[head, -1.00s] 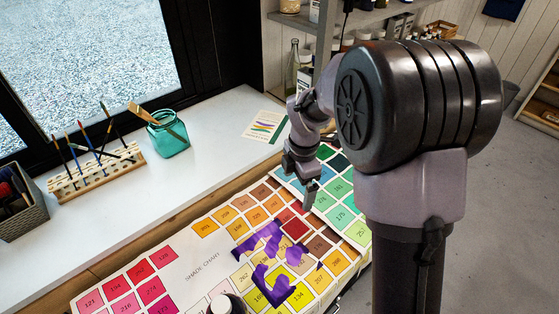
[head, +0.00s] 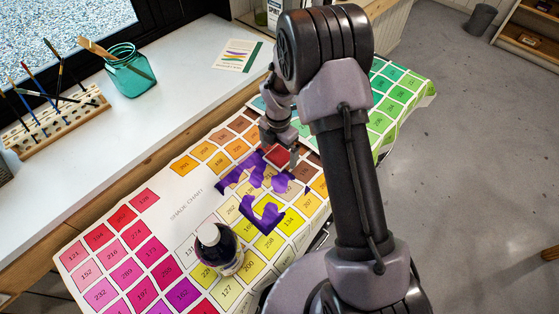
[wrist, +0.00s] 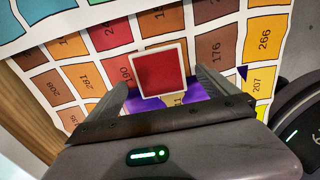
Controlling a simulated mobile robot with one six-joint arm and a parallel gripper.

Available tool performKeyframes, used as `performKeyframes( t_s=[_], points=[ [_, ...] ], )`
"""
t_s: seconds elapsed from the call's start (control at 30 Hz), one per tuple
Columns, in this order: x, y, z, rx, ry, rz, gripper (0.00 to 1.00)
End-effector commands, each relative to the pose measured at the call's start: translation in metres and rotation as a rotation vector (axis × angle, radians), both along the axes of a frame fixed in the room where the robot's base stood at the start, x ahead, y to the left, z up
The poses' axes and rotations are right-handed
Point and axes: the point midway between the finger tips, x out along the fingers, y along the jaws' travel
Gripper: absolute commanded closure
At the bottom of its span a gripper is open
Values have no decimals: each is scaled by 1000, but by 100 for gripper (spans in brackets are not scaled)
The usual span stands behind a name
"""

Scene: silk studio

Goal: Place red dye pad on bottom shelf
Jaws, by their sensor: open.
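The red dye pad (head: 278,156) is a small square with a pale rim. It lies on the shade chart cloth (head: 165,196), beside and partly over purple pieces. In the wrist view the red pad (wrist: 160,70) lies ahead of my gripper (wrist: 163,90), between the lines of its two fingers. The jaws are open and apart from each other. In the head view my gripper (head: 280,148) points down at the pad, close to it. Contact cannot be told. A wooden shelf unit (head: 532,40) shows in part at the far right; I cannot tell which shelf is the task's.
A dark bottle with a white cap (head: 218,248) stands on the chart in front. Purple pieces (head: 262,212) lie near the pad. A teal jar (head: 130,75) and a brush rack (head: 55,128) stand on the white sill. Open grey floor (head: 470,150) lies to the right.

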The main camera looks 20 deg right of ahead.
Motion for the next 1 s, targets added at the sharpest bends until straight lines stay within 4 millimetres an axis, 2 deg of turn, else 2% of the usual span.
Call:
performKeyframes(
  t_s=[0.03, 0.07, 0.27, 0.6, 0.63, 0.67, 0.87, 1.0],
  points=[
    [-1, 0, -14, 0, 2, 0, 2],
    [-1, 0, -16, 0, 1, 0, 2],
    [0, 0, -14, 0, 0, 1, 4],
    [0, 0, -13, 0, 0, 1, 70],
    [0, 0, -13, 0, 0, 1, 70],
    [0, 0, -13, 0, 0, 1, 77],
    [0, 0, -11, 0, 0, 0, 77],
    [0, 0, 4, 0, 0, 0, 77]
  ],
)
